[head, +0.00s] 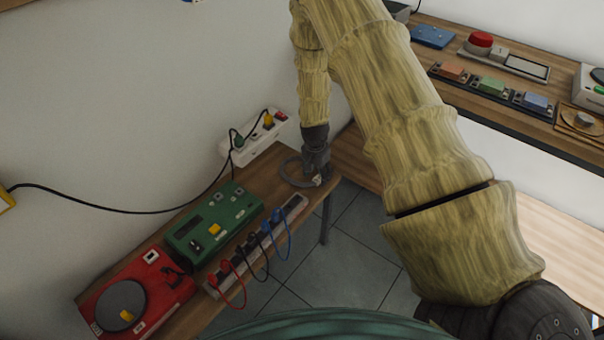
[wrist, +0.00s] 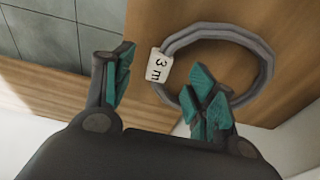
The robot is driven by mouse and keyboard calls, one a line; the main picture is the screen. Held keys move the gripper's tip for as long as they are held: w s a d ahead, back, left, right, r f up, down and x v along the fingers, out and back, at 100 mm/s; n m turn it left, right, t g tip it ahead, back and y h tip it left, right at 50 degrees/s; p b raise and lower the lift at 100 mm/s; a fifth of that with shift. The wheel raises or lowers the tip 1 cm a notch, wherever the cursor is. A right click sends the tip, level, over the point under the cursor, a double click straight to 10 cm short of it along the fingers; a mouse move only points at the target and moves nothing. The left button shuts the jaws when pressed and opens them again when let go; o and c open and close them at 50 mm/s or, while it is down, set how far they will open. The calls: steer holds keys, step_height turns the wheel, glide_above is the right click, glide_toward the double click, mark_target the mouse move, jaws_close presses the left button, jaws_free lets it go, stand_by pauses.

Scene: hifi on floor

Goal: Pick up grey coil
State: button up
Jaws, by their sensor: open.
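The grey coil (wrist: 262,62) is a ring with a white tag (wrist: 158,66) reading "3 m". It lies flat on the narrow wooden bench, near the bench's end, and shows in the head view (head: 288,174). My gripper (wrist: 165,88) is open just over the coil, with teal finger pads. In the wrist view the right finger overlaps the inside of the ring, and the left finger is outside it, left of the tag. The gap between the fingers is empty. In the head view my gripper (head: 318,176) covers the coil's right side.
On the wooden bench (head: 262,182) are a green device (head: 215,222), a red device (head: 138,292) and a strip with coloured leads (head: 255,245). A white power strip (head: 254,140) is by the wall behind the coil. A shelf with several devices is at right.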

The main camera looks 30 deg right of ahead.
step_height(320, 180, down, 2)
steer(key=shift+w+d+f, duration=0.1)
steer(key=c, duration=1.2)
step_height(320, 180, up, 18)
steer(key=shift+r, duration=0.1)
